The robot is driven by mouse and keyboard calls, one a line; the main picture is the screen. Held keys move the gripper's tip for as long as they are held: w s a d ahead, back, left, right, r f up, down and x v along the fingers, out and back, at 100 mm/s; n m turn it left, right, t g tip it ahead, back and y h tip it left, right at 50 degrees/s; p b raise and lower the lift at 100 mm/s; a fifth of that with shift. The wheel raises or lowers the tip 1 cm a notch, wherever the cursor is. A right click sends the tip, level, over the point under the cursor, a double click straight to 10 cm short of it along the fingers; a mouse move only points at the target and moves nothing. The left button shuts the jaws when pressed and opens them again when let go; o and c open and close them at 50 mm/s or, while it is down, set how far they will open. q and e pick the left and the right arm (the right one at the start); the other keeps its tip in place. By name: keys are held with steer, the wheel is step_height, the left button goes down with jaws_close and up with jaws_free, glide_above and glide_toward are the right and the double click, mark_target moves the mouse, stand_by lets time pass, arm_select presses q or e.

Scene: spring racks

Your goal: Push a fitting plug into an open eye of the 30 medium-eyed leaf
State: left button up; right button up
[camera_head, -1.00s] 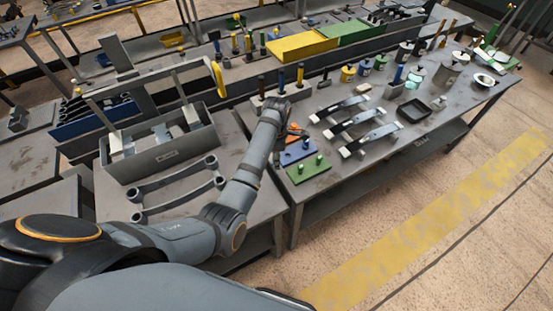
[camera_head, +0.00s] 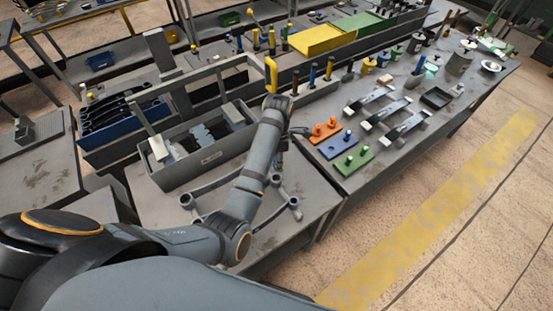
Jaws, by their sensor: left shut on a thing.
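My left gripper (camera_head: 297,131) is just left of the orange plate, at the end of my left arm. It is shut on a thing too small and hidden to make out. Small plugs stand on an orange plate (camera_head: 315,139), a blue plate (camera_head: 328,151) and a green plate (camera_head: 343,166) at the bench's near left corner. Two dark grey bars with round eyes at their ends lie on the near table: a leaf (camera_head: 207,189) and a nearer one whose eye (camera_head: 294,202) shows right of my forearm. My forearm hides part of them. I cannot read which is 30. My right gripper is out of view.
A grey open box (camera_head: 172,180) with parts stands behind the leaves. Metal clamp-like pieces (camera_head: 369,99) and a black tray (camera_head: 436,98) lie on the right bench. Upright handles and a yellow hook-like part (camera_head: 271,72) rise behind my gripper. The aisle floor at right is clear.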

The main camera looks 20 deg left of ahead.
arm_select(q)
steer(key=shift+s+a+f, duration=0.15)
steer(key=shift+a+f, duration=0.3)
steer(key=shift+f, duration=0.25)
steer(key=shift+f+b, duration=0.4)
steer(key=shift+d+f+b, duration=0.2)
steer(key=shift+f+b, duration=0.15)
steer(key=shift+f, duration=1.1)
steer(key=shift+a+f, duration=0.1)
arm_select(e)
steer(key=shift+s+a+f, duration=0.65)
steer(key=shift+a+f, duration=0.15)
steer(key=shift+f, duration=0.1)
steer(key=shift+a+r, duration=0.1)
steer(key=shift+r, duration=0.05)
arm_select(q)
steer(key=shift+p, duration=0.3)
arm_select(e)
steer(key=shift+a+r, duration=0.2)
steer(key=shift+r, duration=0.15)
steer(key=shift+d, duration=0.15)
